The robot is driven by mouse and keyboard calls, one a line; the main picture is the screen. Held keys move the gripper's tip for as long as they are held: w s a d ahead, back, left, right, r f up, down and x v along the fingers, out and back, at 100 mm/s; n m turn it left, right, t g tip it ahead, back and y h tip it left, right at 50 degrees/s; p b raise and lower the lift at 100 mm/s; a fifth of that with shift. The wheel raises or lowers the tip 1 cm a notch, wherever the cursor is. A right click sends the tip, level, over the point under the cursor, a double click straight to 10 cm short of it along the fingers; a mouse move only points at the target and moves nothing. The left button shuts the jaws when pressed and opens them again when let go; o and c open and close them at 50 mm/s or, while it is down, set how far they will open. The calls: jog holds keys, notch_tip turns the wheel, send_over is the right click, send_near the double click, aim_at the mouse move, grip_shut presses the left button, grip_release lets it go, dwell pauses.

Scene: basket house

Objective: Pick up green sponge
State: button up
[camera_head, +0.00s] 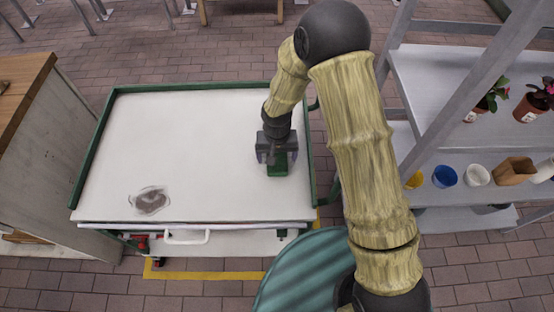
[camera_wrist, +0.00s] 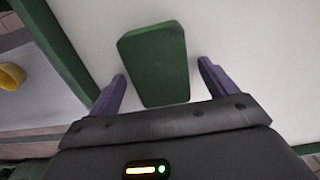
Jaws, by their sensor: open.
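The green sponge (camera_wrist: 154,62) is a dark green rectangular block. In the wrist view it lies on the white table top between my two fingers, reaching beyond their tips, with a gap on each side. In the head view the sponge (camera_head: 277,166) shows at the right side of the table, just below my gripper (camera_head: 277,157). My gripper is open, and its purple-grey fingers also show in the wrist view (camera_wrist: 161,78). The near end of the sponge comes close to the gripper body; I cannot tell whether they touch.
The white table (camera_head: 190,125) has a raised green rim and a dark stain (camera_head: 151,201) at its front left. A grey shelf (camera_head: 455,95) with potted plants and several cups stands at the right. A wooden-topped cabinet (camera_head: 40,150) stands at the left. Most of the table top is bare.

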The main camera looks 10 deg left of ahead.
jog(key=c, duration=1.1)
jog(key=shift+o, duration=0.2)
jog(key=shift+r, duration=0.1)
notch_tip(320, 180, up, 10)
jog(key=o, duration=0.4)
jog(key=c, duration=0.3)
jog(key=shift+c, duration=0.3)
